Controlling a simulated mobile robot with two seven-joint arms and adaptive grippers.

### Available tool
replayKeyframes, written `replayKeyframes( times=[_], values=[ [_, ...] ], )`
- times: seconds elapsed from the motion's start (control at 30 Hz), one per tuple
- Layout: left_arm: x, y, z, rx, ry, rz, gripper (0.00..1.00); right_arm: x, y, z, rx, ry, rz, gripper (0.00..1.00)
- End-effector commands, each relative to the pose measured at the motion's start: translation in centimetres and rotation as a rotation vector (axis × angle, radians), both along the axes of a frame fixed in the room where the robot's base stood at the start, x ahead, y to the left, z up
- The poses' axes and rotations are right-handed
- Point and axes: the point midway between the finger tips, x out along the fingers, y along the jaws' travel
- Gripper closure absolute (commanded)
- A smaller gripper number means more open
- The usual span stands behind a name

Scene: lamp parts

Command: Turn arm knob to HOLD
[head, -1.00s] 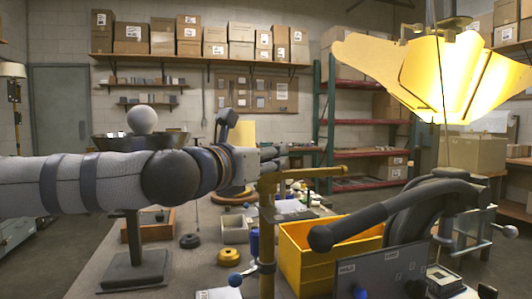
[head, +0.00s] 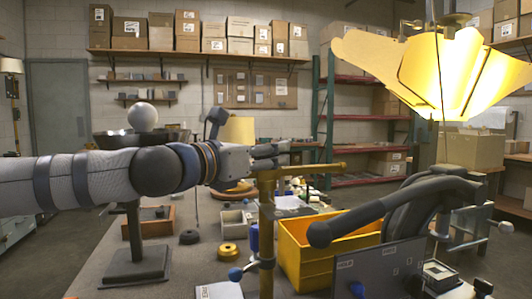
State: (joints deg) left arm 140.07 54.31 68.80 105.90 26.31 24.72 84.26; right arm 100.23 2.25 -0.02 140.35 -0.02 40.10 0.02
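My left gripper (head: 287,154) reaches in from the left beside the top of a brass post (head: 266,215). Its fingers look apart, with nothing seen between them; whether they touch the post's top bar I cannot tell. A grey panel (head: 372,268) at the lower front has small white labels, one apparently reading HOLD. Which knob is the arm knob is not clear. My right gripper is not identifiable in view.
A yellow bin (head: 300,266) stands right of the post. A dark curved arm-like shape (head: 400,205) crosses above it. A lit yellow shade (head: 437,75) hangs at upper right. A black ring (head: 189,237) and a yellow ring (head: 228,251) lie on the bench, left of the post.

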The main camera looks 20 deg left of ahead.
Motion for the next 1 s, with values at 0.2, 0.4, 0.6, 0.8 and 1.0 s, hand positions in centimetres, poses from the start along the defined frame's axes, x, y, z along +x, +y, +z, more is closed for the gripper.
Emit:
replayKeyframes(
  times=[0.2, 0.4, 0.6, 0.8, 1.0],
  values=[
    [0.0, 0.0, 0.0, 0.0, 0.0, 0.0, 0.44, 0.0, 0.0, 0.0, 0.0, 0.0, 0.0, 0.44],
    [-1.1, 0.5, 0.2, -0.001, -0.003, 0.0, 0.44, 0.0, 0.0, 0.0, 0.0, 0.0, 0.0, 0.44],
    [-6.0, 2.6, 0.2, -0.005, -0.003, 0.001, 0.44, 0.0, 0.0, 0.0, 0.0, 0.0, 0.0, 0.44],
    [-9.8, 4.4, 0.2, -0.003, -0.003, 0.002, 0.44, 0.0, 0.0, 0.0, 0.0, 0.0, 0.0, 0.44],
    [-11.1, 4.8, 0.0, 0.0, 0.0, -0.001, 0.44, 0.0, 0.0, 0.0, 0.0, 0.0, 0.0, 0.44]
  ],
)
